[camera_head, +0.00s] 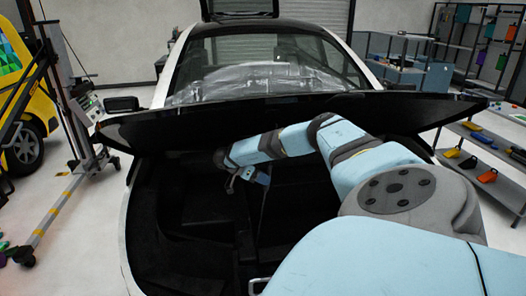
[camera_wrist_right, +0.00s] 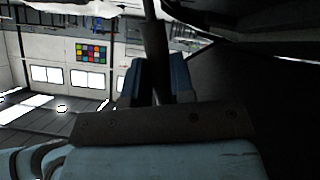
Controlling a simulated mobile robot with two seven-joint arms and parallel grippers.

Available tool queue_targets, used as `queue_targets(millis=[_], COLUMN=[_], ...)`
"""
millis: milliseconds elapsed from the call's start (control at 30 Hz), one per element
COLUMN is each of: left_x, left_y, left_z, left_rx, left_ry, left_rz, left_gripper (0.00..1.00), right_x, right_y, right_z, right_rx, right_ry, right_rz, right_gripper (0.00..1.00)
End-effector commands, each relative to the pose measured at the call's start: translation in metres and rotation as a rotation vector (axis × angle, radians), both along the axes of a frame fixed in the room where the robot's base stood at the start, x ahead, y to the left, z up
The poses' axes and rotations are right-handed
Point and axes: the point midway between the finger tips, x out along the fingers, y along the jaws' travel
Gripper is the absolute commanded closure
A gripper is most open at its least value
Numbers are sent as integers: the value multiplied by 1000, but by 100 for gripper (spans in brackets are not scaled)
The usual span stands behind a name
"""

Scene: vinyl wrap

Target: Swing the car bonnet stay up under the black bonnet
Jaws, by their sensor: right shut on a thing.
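The black bonnet (camera_head: 300,112) is raised over the open front bay of the white car in the head view. My right gripper (camera_head: 246,180) is under the bonnet's lower edge, over the dark bay. In the right wrist view its blue-tipped fingers (camera_wrist_right: 160,82) are shut on a thin dark rod, the bonnet stay (camera_wrist_right: 154,38), which runs up out of the picture between them. In the head view the stay is hard to make out against the dark bay. Whether its tip touches the bonnet cannot be told. My left gripper does not show.
The car bay (camera_head: 190,215) is dark and open below the gripper. A wheeled stand (camera_head: 62,190) and a yellow vehicle (camera_head: 22,110) are at the left. Shelves with coloured items (camera_head: 480,160) stand at the right. My right arm spans the bay's right side.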

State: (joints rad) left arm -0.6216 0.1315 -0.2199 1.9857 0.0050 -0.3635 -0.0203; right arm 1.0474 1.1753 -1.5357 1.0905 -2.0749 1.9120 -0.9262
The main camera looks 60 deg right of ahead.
Motion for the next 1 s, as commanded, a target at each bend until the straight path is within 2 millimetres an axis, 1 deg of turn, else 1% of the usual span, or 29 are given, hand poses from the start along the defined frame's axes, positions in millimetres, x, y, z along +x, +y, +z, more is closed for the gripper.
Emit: queue_targets(millis=[67,100,167,200,467,567,633,733,867,900,1000], left_x=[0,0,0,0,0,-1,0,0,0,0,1], left_y=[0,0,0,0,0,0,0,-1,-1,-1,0], left_z=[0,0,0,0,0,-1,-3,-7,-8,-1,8], left_rx=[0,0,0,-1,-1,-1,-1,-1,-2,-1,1], left_ry=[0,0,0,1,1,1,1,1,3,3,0], left_rz=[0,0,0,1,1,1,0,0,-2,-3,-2], left_gripper=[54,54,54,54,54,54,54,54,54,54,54], right_x=[3,3,3,3,2,4,10,22,45,52,68], right_y=[3,3,3,3,2,3,6,13,26,31,40], right_z=[-1,-1,-1,-1,0,2,5,14,32,42,56], right_rx=[5,5,5,5,2,2,2,4,3,2,0], right_ry=[-3,-3,-3,-3,-3,-3,-3,-6,-7,-6,-6], right_rz=[6,6,6,5,3,3,3,3,5,5,6], right_gripper=[100,75,61,52,52,52,52,52,52,52,52])
